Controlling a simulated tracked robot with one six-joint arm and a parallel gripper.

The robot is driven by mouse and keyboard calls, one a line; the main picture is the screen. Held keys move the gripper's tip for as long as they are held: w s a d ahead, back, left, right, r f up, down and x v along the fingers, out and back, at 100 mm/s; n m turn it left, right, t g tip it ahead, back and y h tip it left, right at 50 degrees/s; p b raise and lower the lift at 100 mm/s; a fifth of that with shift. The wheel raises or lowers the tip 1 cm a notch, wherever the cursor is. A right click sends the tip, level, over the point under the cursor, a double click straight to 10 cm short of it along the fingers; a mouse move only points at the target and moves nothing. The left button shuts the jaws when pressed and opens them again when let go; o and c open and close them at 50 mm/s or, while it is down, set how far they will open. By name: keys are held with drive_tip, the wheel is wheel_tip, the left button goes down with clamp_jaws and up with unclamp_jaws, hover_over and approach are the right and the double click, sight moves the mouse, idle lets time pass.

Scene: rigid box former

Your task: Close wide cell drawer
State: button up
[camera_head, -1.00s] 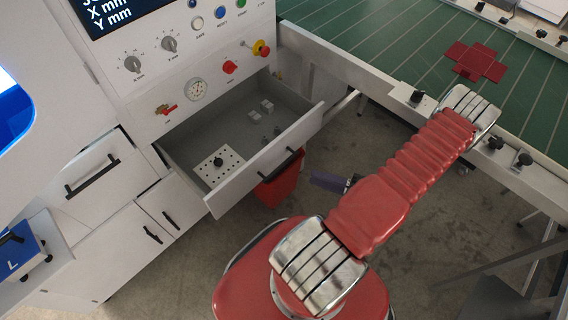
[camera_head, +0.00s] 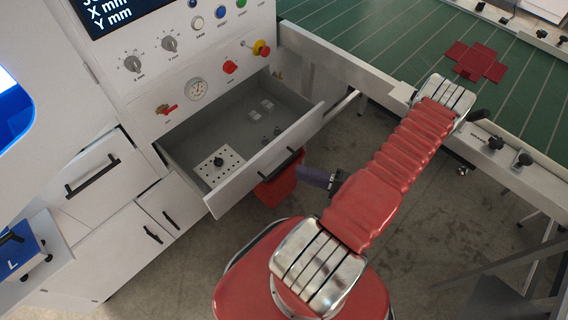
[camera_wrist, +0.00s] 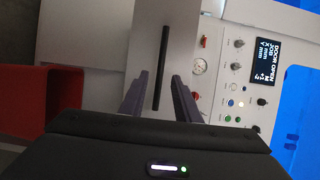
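The wide drawer (camera_head: 240,187) is pulled out of the white machine cabinet in the head view. Its front carries a dark bar handle (camera_head: 283,163). Inside lie a white perforated plate (camera_head: 219,166) with a black knob and several small fittings. In the wrist view the drawer front (camera_wrist: 146,45) stands ahead, with its handle (camera_wrist: 160,68) lined up between my fingers. My gripper (camera_wrist: 160,97) is open and empty, its purple fingers on either side of the handle's line. In the head view my gripper (camera_head: 318,178) is just right of the drawer front, partly hidden by my arm.
A green-topped table (camera_head: 350,40) with a red cross-shaped piece (camera_head: 476,61) is at the right. The floor between is mostly clear.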

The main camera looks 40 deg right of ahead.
sight(282, 165)
drive_tip(key=shift+x, duration=4.2)
drive_tip(key=shift+c, duration=0.4)
clamp_jaws()
